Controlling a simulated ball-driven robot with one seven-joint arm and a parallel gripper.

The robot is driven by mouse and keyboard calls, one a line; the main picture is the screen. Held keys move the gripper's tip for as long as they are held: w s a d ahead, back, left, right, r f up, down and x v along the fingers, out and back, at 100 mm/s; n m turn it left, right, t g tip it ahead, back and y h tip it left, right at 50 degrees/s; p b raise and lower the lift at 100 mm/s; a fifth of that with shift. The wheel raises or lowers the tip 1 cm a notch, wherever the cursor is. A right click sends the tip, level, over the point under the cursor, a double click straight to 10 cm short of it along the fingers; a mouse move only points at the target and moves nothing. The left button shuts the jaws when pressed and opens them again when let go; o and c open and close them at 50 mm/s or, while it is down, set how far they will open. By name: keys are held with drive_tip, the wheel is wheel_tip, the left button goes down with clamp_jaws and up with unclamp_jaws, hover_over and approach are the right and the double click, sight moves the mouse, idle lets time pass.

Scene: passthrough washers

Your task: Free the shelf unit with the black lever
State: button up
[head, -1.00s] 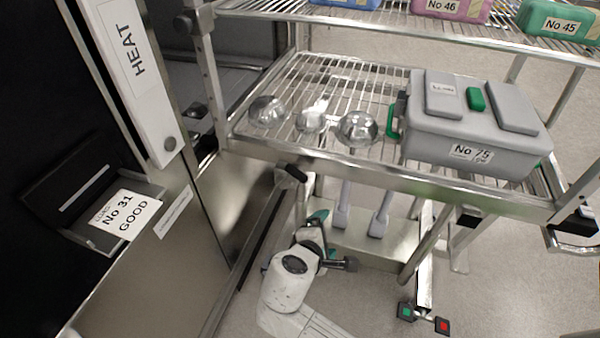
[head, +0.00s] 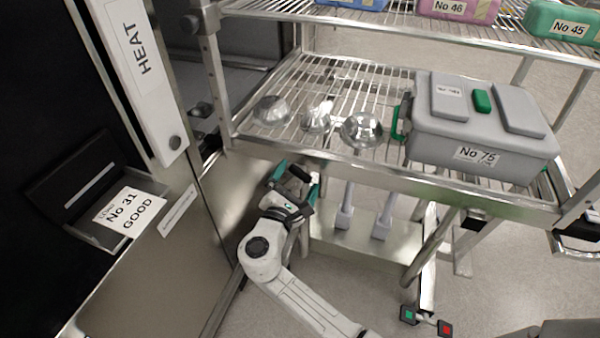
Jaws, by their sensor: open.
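The wire shelf unit (head: 340,158) stands against the steel washer, its front rail crossing the middle of the view. The black lever (head: 299,173) sticks out below that rail at the left end of the unit. My gripper (head: 297,179) is open, with one teal finger to the left of the lever and the other to its right. The lever shows between the fingertips; I cannot tell whether they touch it. The lever's base is hidden behind the gripper.
A grey case No 75 (head: 470,158) and several metal bowls (head: 361,130) are on the shelf. Green (head: 408,314) and red (head: 445,329) pedals are low down at the right. The washer panel (head: 140,270) is close on the left. Floor shows at right.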

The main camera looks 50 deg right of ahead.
drive_tip(key=shift+x, duration=1.35)
drive_tip(key=shift+c, duration=0.2)
drive_tip(key=c, duration=1.4)
